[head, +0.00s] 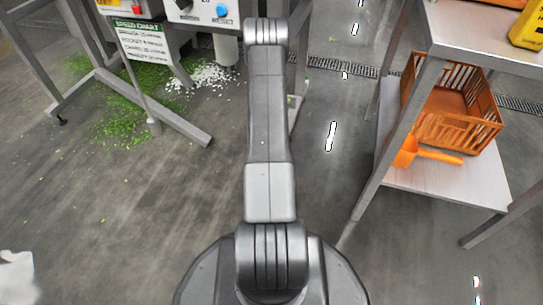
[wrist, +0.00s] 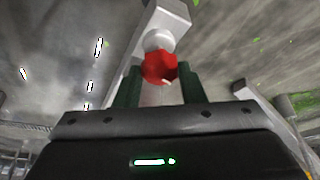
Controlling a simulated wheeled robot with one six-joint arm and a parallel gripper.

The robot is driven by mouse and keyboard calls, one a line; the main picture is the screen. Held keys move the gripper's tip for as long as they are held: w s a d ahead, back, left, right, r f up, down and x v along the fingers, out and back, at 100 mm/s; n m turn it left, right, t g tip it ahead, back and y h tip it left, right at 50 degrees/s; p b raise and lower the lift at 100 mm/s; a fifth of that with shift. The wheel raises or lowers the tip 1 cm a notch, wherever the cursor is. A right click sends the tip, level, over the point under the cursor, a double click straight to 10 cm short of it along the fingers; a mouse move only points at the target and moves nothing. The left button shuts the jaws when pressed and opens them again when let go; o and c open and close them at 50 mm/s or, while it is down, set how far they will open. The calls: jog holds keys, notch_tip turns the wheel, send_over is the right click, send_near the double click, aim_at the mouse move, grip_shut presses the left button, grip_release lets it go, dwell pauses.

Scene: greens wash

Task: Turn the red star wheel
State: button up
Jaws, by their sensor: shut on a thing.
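The red star wheel (wrist: 158,67) shows in the wrist view, at the end of a pale grey round hub on a light grey bar. My gripper (wrist: 160,76) has its two dark green fingers on either side of the wheel and is shut on it. The fingers hide part of the wheel's sides. In the head view my own arm fills the middle, and neither the gripper nor the wheel can be seen there.
A control box (head: 203,12) and a speed chart sign (head: 143,40) stand at upper left. Green scraps (head: 130,115) lie on the floor below. At right, a metal table (head: 462,42) holds an orange crate (head: 436,95) and an orange scoop (head: 408,152) on its lower shelf.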

jog(key=shift+r+m+h+p, duration=0.15)
jog(key=shift+m+h+p, duration=0.25)
jog(key=shift+m+p, duration=0.5)
jog(key=shift+a+p, duration=0.1)
jog(key=shift+p, duration=0.3)
jog(key=m+p, duration=0.1)
jog(key=p, duration=0.4)
jog(key=shift+r+h+p, duration=0.3)
jog(key=shift+r+p, duration=0.05)
jog(key=m+p, duration=0.1)
jog(key=p, duration=0.4)
jog(key=shift+f+m, duration=0.15)
jog(key=shift+m, duration=0.25)
jog(key=m+p, duration=0.1)
jog(key=p, duration=0.1)
jog(key=shift+f+h+p, duration=0.15)
jog(key=shift+h+p, duration=0.15)
jog(key=shift+h, duration=0.1)
jog(key=shift+a+f+m+h, duration=0.1)
jog(key=shift+f+m+h, duration=0.2)
jog(key=shift+m, duration=0.4)
jog(key=shift+w+a+m+h+b, duration=0.1)
jog(key=shift+m+h+b, duration=0.55)
jog(key=shift+m, duration=0.65)
jog(key=shift+m+g+b, duration=0.4)
jog(key=shift+m+b, duration=0.1)
jog(key=shift+m, duration=0.4)
jog(key=shift+r, duration=0.1)
